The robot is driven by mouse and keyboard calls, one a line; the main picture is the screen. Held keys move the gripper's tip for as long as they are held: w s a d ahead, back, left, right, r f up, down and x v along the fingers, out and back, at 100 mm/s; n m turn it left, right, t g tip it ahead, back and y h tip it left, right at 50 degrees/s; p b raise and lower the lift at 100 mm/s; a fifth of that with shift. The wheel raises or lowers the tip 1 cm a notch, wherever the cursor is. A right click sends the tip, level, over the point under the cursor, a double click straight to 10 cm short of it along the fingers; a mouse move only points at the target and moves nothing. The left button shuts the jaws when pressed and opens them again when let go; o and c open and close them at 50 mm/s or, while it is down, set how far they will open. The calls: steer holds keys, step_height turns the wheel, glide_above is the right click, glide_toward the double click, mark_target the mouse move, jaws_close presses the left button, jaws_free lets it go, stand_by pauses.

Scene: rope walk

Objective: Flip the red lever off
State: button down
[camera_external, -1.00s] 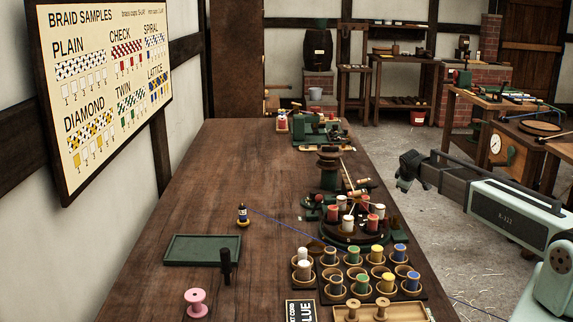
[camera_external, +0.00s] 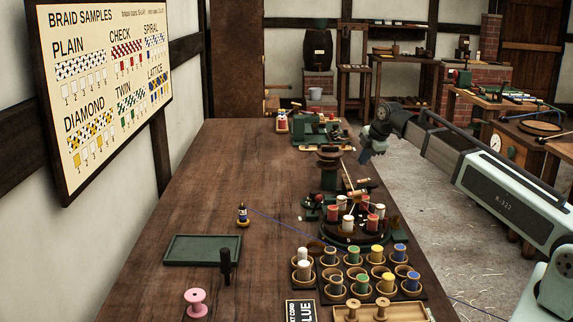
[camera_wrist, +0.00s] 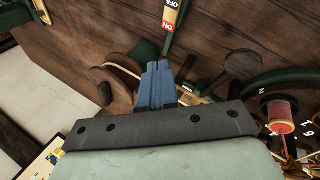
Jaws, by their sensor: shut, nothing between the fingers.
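In the wrist view, a small tan plate (camera_wrist: 171,12) marked OFF, with a red ON part below it, lies at the top centre beside a dark green bar. I cannot clearly tell the lever's own handle from these parts or its position. My gripper (camera_wrist: 158,68) has its blue-grey fingers together, empty, pointing toward the plate with a gap in the picture. In the external view, my gripper (camera_external: 366,156) hangs to the right of the dark-topped post (camera_external: 329,178), above the bench's right edge. The lever is too small to make out there.
The round braiding stand (camera_external: 352,234) with several bobbins is in front of the post. Racked spools (camera_external: 360,283), a green tray (camera_external: 202,249), a pink spool (camera_external: 196,303) and a dark peg (camera_external: 226,266) stand nearer. The bench's left middle (camera_external: 235,170) is clear.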

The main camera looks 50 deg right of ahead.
mark_target(316, 198)
steer(key=s+a+r+n+y, duration=0.1)
steer(key=s+a+n+y, duration=0.1)
steer(key=a+n, duration=0.3)
steer(key=s+a+r+n+g+y, duration=0.1)
steer(key=s+a+r+n+y, duration=0.1)
steer(key=a, duration=1)
steer(key=s+n, duration=0.1)
steer(key=n, duration=0.1)
steer(key=shift+a+n, duration=0.25)
steer(key=shift+n, duration=0.15)
steer(key=shift+x, duration=5)
steer(key=shift+w+a+r+g+h, duration=0.15)
steer(key=shift+r+g+h, duration=0.15)
steer(key=shift+g, duration=0.1)
steer(key=shift+w+a, duration=0.1)
steer(key=shift+w+a+r+g+h, duration=0.3)
steer(key=shift+w+a+g, duration=0.05)
steer(key=shift+w+a, duration=0.3)
steer(key=shift+w+a+r+g+h, duration=0.3)
steer(key=shift+w+a+g, duration=0.05)
steer(key=shift+w+a, duration=0.9)
